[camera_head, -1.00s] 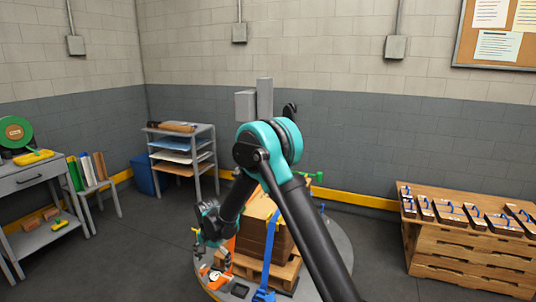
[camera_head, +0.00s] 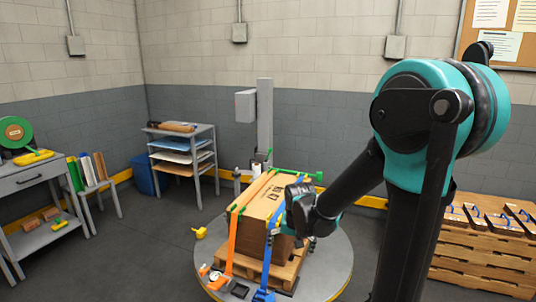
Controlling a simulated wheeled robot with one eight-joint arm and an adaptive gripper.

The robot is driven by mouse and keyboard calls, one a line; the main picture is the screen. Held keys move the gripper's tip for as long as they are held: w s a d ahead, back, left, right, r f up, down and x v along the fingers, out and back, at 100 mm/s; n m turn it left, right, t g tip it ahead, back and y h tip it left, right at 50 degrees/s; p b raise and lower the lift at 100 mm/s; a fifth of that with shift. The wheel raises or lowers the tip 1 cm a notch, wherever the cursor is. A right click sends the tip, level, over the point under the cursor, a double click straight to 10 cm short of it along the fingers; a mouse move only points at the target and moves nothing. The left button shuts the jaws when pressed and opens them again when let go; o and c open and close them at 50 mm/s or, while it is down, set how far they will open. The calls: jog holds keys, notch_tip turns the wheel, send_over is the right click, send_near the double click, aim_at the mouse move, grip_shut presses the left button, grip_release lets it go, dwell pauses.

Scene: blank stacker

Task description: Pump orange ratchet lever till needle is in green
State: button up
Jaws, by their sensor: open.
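A brown carton (camera_head: 262,207) stands on a wooden pallet on a round grey turntable (camera_head: 332,283). An orange strap (camera_head: 233,240) runs over its left part and down the front. At its lower end is a small orange and white device with a round dial (camera_head: 214,276). The lever cannot be clearly told apart there, and the needle is too small to read. A blue strap (camera_head: 270,250) runs over the carton to the right of the orange one. My gripper (camera_head: 306,240) is open, beside the carton's right front, well right of the dial. Its fingers are small and dark.
A dark square item (camera_head: 240,291) lies at the turntable's front. A yellow tool (camera_head: 200,232) is at its left edge. A grey column (camera_head: 265,125) stands behind. A pallet stack (camera_head: 480,250) is at the right.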

jog(key=s+d+f+n+t, duration=0.1)
jog(key=s+d, duration=1)
jog(key=s, duration=0.2)
jog(key=shift+s+d+f+n+t+h, duration=0.15)
jog(key=shift+s+d+n+t+h, duration=0.15)
jog(key=shift+d+n+t+h, duration=0.1)
